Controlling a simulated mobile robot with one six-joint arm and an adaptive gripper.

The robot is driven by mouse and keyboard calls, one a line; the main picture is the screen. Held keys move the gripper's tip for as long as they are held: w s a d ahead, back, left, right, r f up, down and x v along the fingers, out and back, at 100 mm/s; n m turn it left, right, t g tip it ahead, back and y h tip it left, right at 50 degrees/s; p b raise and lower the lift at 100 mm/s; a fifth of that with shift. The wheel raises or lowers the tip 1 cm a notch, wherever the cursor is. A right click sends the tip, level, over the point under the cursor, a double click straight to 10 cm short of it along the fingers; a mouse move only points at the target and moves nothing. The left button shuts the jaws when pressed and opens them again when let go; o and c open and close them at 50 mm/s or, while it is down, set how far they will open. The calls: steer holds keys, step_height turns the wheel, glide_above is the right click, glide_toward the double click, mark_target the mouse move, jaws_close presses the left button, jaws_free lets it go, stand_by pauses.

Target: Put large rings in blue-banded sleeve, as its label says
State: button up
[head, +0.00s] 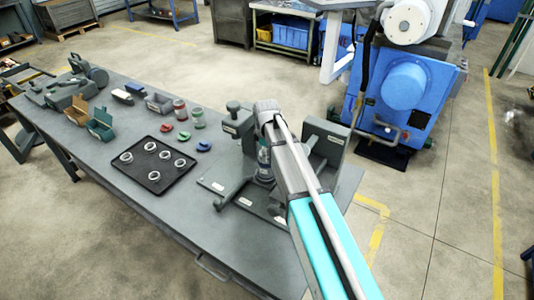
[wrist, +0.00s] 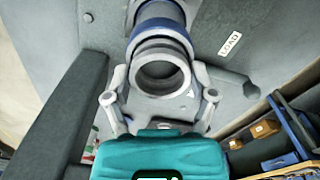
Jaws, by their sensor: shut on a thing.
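A grey sleeve with a blue band (wrist: 180,48) is in the middle of the wrist view, its hollow open end facing the camera. My gripper (wrist: 160,90) has a finger on either side of that end and is shut on the sleeve. In the head view my gripper (head: 264,158) points down between the uprights of a grey fixture (head: 210,184); my arm partly hides it. Whether the sleeve's far end touches the fixture is hidden. Several pale metal rings (head: 154,175) lie apart on a black tray (head: 138,176) to the left.
A red-banded sleeve (head: 180,109) and a green-banded sleeve (head: 198,118) stand behind the tray. Red, green and blue flat pieces (head: 203,146) lie nearby. A LOAD label (wrist: 229,43) is on the fixture plate. The fixture's right upright (head: 325,143) stands close to my gripper. The table's front-left is clear.

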steer(key=o, duration=1.1)
steer(key=shift+r, duration=0.1)
steer(key=shift+r+p, duration=3.4)
steer(key=shift+p, duration=0.15)
steer(key=shift+r, duration=0.1)
